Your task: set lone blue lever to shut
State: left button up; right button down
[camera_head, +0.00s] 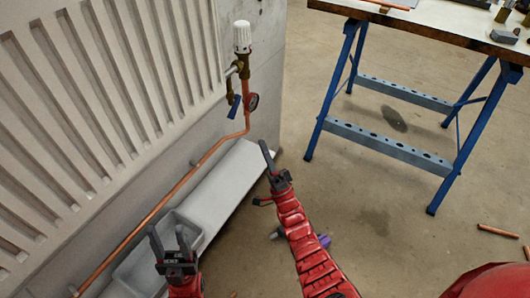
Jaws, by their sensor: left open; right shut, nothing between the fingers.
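The blue lever (235,106) sits on a brass valve body at the side of the radiator, under a white thermostatic head (242,37). It hangs down, slightly tilted, beside the upright copper pipe and a small round gauge (253,102). My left gripper (168,236) is at the lower left, open and empty, its fingers pointing up over a grey tray. My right gripper (265,151) is shut and empty, below and right of the lever and apart from it. Nothing covers the lever.
The ribbed radiator (95,90) fills the left side. A copper pipe (185,179) runs low along the wall above a pale ledge (222,185) and the grey tray (139,274). A workbench (455,27) with blue trestles stands at right.

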send_near(233, 108)
jog(key=w+d+r, duration=0.2)
jog(key=d, duration=0.1)
jog(key=shift+w+a+r+b, duration=0.15)
jog(key=shift+w+a+r, duration=0.1)
jog(key=shift+a, duration=0.4)
jog(key=shift+w+a+r+b, duration=0.1)
jog(key=shift+w+a+r, duration=0.15)
jog(key=shift+a, duration=0.4)
jog(key=shift+w+a+r+b, duration=0.15)
jog(key=shift+w+a+r, duration=0.1)
jog(key=shift+a, duration=0.35)
jog(key=shift+s, duration=0.1)
jog(key=shift+s+r+m+t+h+p, duration=0.15)
jog(key=shift+m+t+h+p, duration=0.15)
jog(key=shift+m+h+p, duration=0.45)
jog(key=shift+a+m+h, duration=0.1)
jog(key=shift+m+h, duration=0.55)
jog(key=shift+s+r, duration=0.1)
